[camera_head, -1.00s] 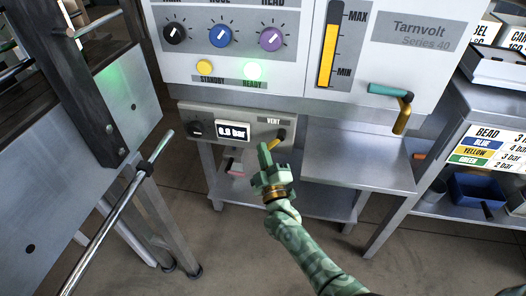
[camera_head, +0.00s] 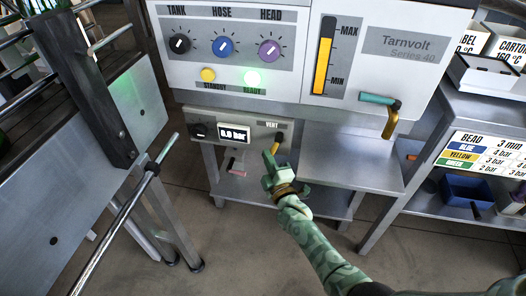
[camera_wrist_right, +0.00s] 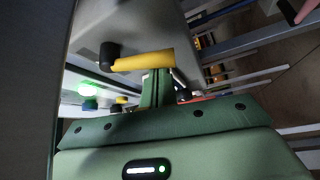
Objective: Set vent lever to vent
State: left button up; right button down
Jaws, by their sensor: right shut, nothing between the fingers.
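The vent lever (camera_head: 275,148) has a yellow handle on a dark pivot, below the VENT label on the grey panel (camera_head: 258,126). Its handle slants down and to the left. In the right wrist view the yellow handle (camera_wrist_right: 143,61) lies across, just beyond my green fingers, with its black pivot at the left end. My right gripper (camera_head: 268,158) is shut and empty, with its tips close to the handle's lower end; I cannot tell whether they touch it. The pressure display (camera_head: 234,134) seems to read 0.0 bar. My left gripper is not in view.
A green READY lamp (camera_head: 252,78) glows. A metal frame with rods (camera_head: 120,215) stands at left, and a cart with a blue bin (camera_head: 466,188) at right.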

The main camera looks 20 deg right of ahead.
pick_arm(q)
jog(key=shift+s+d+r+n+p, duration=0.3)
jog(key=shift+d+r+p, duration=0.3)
jog(key=shift+p, duration=0.15)
pick_arm(e)
jog(key=shift+s+d+f+n+g, duration=0.15)
jog(key=shift+d+n+g, duration=0.15)
jog(key=shift+n, duration=0.25)
jog(key=shift+s+d+n+g, duration=0.1)
jog(key=shift+d+n+g, duration=0.05)
jog(key=shift+n+g, duration=0.35)
jog(key=shift+f, duration=0.1)
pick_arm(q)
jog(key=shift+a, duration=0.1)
